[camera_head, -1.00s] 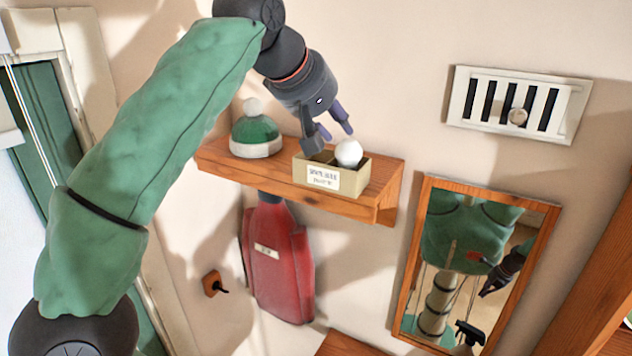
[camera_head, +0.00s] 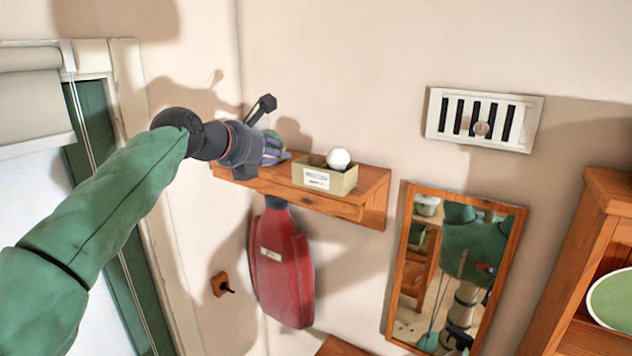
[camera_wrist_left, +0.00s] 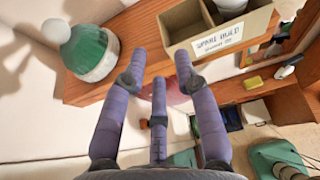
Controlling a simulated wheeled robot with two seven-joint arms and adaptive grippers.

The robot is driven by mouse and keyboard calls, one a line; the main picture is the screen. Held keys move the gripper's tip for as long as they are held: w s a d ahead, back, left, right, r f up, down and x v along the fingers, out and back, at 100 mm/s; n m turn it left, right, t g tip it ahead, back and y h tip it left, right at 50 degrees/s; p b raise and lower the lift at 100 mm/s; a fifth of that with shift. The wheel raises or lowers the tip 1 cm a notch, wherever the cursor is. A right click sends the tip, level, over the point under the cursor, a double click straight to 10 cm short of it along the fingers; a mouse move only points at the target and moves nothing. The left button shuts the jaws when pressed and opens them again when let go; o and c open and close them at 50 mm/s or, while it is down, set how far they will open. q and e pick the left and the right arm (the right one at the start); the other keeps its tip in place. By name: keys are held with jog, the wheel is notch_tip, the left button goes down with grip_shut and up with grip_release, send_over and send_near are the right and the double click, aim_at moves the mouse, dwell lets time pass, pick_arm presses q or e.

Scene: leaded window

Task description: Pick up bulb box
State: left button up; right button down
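The bulb box (camera_head: 338,181) is an open tan box with a white label, standing on the wooden shelf (camera_head: 368,200). A round white bulb (camera_head: 338,159) sticks out of its top. The box also shows at the top right of the left wrist view (camera_wrist_left: 222,36), labelled as a spare bulb. My left gripper (camera_head: 270,132) is at the shelf's left part, left of the box and apart from it. In the left wrist view its purple fingers (camera_wrist_left: 160,62) are spread with nothing between them. My right gripper is not in view.
A green and white bobble hat (camera_wrist_left: 90,50) sits on the shelf left of the box, mostly hidden by my gripper in the head view. A red hanging thing (camera_head: 283,262) is below the shelf. A mirror (camera_head: 408,270) and a vent (camera_head: 483,118) are on the wall to the right.

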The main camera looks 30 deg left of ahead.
aim_at(301, 159)
pick_arm(q)
jog(key=p+x, duration=0.2)
jog(key=x, duration=0.8)
jog(key=shift+f+p, duration=0.2)
jog(key=shift+p, duration=0.15)
jog(key=shift+w+f, duration=0.2)
jog(key=shift+w, duration=0.2)
jog(key=shift+s, duration=0.15)
jog(key=shift+d, duration=0.1)
grip_shut()
